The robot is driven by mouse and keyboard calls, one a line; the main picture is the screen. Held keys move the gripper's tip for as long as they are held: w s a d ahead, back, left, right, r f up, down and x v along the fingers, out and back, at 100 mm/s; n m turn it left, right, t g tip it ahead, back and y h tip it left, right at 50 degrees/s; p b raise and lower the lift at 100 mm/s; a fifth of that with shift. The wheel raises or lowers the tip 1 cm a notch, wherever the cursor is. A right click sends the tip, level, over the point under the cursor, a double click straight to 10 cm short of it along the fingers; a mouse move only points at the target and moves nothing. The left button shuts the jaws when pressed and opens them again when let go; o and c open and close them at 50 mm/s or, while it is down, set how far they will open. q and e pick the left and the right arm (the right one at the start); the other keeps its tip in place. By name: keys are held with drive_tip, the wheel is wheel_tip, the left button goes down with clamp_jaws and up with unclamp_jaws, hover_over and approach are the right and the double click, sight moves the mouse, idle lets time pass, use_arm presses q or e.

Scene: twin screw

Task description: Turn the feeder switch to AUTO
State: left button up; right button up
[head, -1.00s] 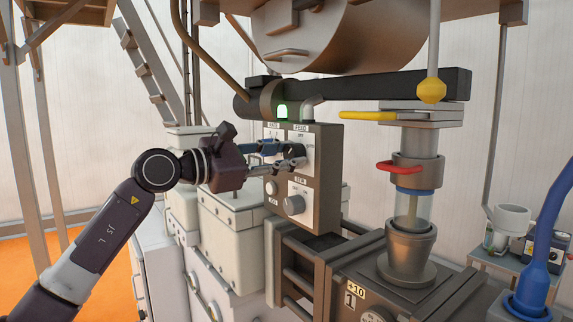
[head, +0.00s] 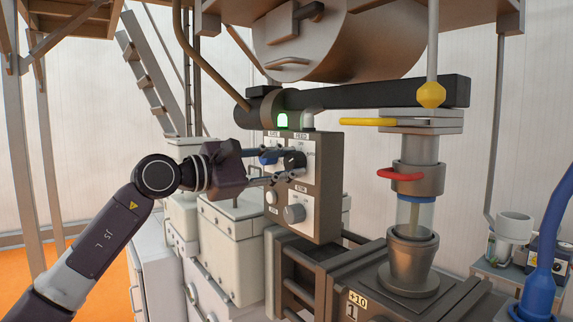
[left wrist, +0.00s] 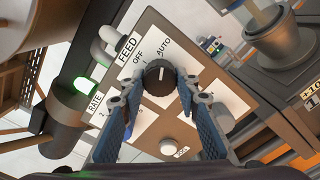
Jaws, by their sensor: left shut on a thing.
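The feeder switch is a black round knob (left wrist: 158,77) with a white mark, under the FEED label on the grey control panel (head: 325,190). In the left wrist view its mark points up, close to the direction of the AUTO label (left wrist: 163,45), with the OFF label (left wrist: 139,55) to the left. My left gripper (left wrist: 160,84) has one blue finger on each side of the knob and is shut on it. In the head view my left gripper (head: 288,164) reaches the panel from the left and partly covers the switch. My right gripper is not in view.
A green lamp (head: 283,121) glows above the panel. A grey knob (head: 294,213) sits lower on it. To the right stand a feed column with a red handle (head: 400,175) and a yellow lever (head: 368,122). White cabinets (head: 230,245) lie below my left arm.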

use_arm(q)
drive_tip(key=o, duration=1.2)
drive_tip(key=shift+c, duration=0.2)
drive_tip(key=v, duration=1.2)
